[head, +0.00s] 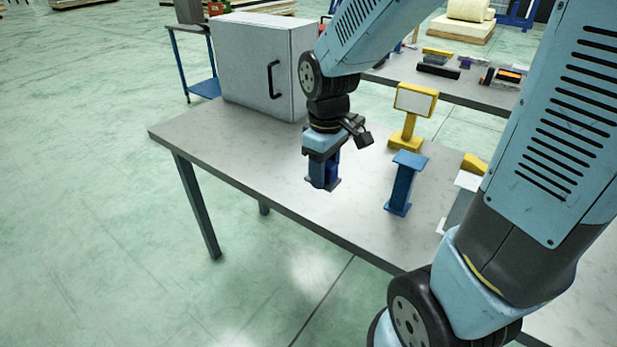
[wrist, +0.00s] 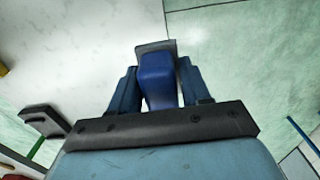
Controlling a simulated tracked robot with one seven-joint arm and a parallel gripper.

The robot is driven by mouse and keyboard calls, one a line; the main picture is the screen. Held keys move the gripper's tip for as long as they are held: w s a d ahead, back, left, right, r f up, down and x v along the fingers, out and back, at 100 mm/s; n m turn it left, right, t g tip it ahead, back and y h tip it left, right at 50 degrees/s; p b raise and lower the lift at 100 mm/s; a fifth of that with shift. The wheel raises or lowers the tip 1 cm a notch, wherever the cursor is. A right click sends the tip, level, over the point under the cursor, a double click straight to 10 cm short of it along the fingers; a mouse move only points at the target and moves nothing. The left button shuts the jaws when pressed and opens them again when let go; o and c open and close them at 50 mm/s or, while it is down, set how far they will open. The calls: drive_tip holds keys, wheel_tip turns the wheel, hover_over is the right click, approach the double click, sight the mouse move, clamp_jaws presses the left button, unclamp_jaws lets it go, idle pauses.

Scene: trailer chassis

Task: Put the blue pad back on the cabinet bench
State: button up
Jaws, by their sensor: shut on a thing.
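My gripper (head: 322,172) points down over the cabinet bench (head: 235,160), a grey-topped table with dark legs. Its fingers (wrist: 158,92) are shut on the blue pad (wrist: 157,70), a blue block with a grey plate at its end. In the head view the fingers mostly hide the pad, and a grey plate shows below them. I cannot tell whether the plate touches the bench top. The white cabinet (head: 248,75) with a dark handle stands on the bench, behind and left of my gripper.
A blue stand (head: 403,185) is on the bench right of my gripper. A yellow stand with a pale panel (head: 414,101) is behind it. The bench's front edge is close to my gripper. Bare bench top lies left of it. A second table (head: 455,88) holds small items.

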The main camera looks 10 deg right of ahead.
drive_tip(key=w+f, duration=0.4)
drive_tip(key=w, duration=0.4)
hover_over(311, 188)
drive_tip(key=s, duration=0.1)
drive_tip(key=f, duration=0.3)
drive_tip(key=shift+s+f, duration=0.2)
drive_tip(key=shift+f, duration=0.2)
drive_tip(key=shift+w+f, duration=0.6)
drive_tip(key=shift+f, duration=0.1)
drive_tip(key=shift+w+f, duration=0.15)
drive_tip(key=shift+f, duration=1.55)
drive_tip(key=shift+f, duration=0.1)
drive_tip(key=o, duration=1.3)
wheel_tip(311, 188, up, 12)
drive_tip(key=shift+r, duration=0.2)
